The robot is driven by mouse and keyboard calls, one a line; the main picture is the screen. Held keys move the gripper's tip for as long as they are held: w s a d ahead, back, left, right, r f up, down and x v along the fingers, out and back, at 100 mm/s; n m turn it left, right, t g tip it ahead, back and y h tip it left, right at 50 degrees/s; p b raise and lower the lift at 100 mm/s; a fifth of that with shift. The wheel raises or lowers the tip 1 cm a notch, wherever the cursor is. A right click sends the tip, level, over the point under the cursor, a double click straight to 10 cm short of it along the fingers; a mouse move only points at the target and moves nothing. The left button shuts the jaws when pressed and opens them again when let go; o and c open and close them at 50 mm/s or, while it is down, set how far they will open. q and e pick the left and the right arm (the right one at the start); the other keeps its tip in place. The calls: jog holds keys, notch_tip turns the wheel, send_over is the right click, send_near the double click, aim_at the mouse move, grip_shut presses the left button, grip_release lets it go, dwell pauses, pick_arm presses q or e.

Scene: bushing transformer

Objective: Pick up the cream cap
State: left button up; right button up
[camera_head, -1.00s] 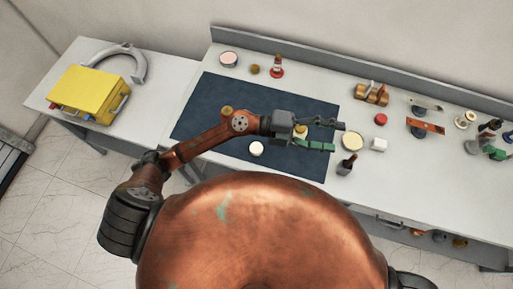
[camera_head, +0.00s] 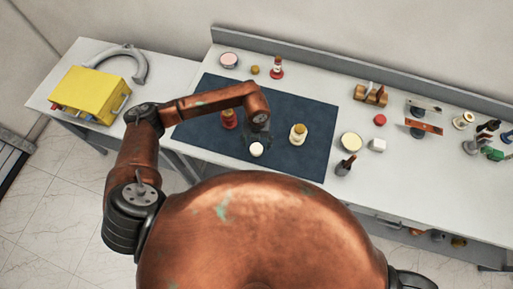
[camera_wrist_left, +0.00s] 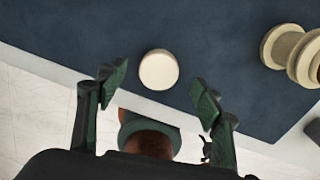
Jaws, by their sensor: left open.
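The cream cap (camera_head: 257,150) is a small round pale disc lying flat near the front edge of the dark blue mat (camera_head: 305,165). It shows whole in the left wrist view (camera_wrist_left: 158,69), with mat around it and the mat's edge close by. My left gripper (camera_wrist_left: 158,94) is open and empty, with its two green-padded fingers spread. In the wrist view the cap appears just beyond the fingertips, between their lines, and nothing touches it. In the head view my left wrist points down just behind the cap, and the fingers are hard to make out. My right gripper is not in view.
A cream ribbed part with a tan top (camera_head: 298,134) stands right of the cap. A red part (camera_head: 229,119) stands to the left. A dark bottle (camera_head: 345,165) and a round pale-yellow dish (camera_head: 351,142) are beyond the mat's right side. A yellow box (camera_head: 90,93) is on the left table.

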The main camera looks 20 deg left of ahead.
aim_at(256, 148)
pick_arm(q)
jog(key=shift+s+f+p, duration=0.1)
jog(key=shift+f+p, duration=0.3)
jog(key=shift+f, duration=1.5)
jog(key=shift+c, duration=0.7)
jog(key=c, duration=0.8)
